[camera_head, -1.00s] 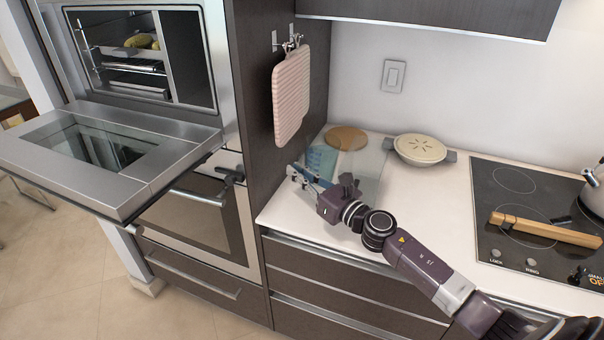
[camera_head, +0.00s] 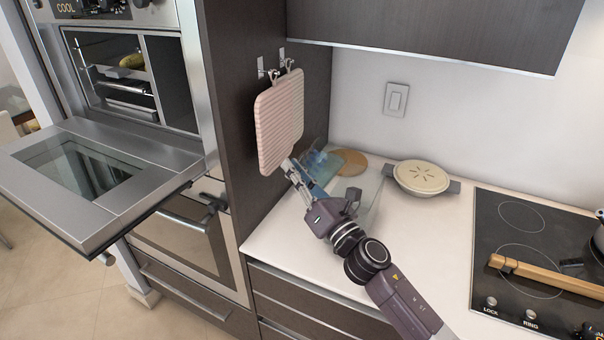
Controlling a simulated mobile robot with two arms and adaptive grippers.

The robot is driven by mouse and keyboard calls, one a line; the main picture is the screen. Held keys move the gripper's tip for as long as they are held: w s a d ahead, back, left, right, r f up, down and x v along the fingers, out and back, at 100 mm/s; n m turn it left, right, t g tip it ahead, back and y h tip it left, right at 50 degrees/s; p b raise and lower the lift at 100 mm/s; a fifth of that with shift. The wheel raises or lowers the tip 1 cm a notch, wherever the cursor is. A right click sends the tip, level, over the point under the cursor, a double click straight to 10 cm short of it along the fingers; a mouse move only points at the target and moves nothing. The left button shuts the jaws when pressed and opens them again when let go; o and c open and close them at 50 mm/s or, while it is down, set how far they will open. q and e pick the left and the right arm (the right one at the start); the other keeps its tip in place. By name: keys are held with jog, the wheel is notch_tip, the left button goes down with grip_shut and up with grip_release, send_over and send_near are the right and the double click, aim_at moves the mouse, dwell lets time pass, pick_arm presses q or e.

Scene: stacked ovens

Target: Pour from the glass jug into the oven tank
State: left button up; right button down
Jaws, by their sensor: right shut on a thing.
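The glass jug (camera_head: 322,162) is clear with blue in it, at the back left of the counter, partly hidden behind my right gripper (camera_head: 298,172). My right gripper is shut on the jug, in front of the hanging pink mitt's lower edge. The jug appears raised off the counter and somewhat tilted, but its outline is faint. The upper oven (camera_head: 125,85) stands at the left with its door (camera_head: 150,150) folded down open. I cannot make out the tank for certain in its cavity. My left gripper is out of view.
A round wooden board (camera_head: 350,161), a clear glass panel (camera_head: 371,190) and a lidded pie dish (camera_head: 421,178) are on the counter. The cooktop (camera_head: 515,225) is at the right. The open oven door juts out.

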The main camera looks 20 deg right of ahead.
jog(key=shift+w+d, duration=0.1)
jog(key=shift+d, duration=0.25)
jog(key=shift+s+a+r, duration=0.2)
jog(key=shift+a+r, duration=0.05)
jog(key=shift+a, duration=0.3)
jog(key=shift+r, duration=0.3)
jog(key=shift+s+d+r+m+h, duration=0.15)
jog(key=shift+r+m+h, duration=0.15)
jog(key=shift+m, duration=0.2)
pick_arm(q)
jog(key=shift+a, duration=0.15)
pick_arm(e)
jog(key=shift+r, duration=0.15)
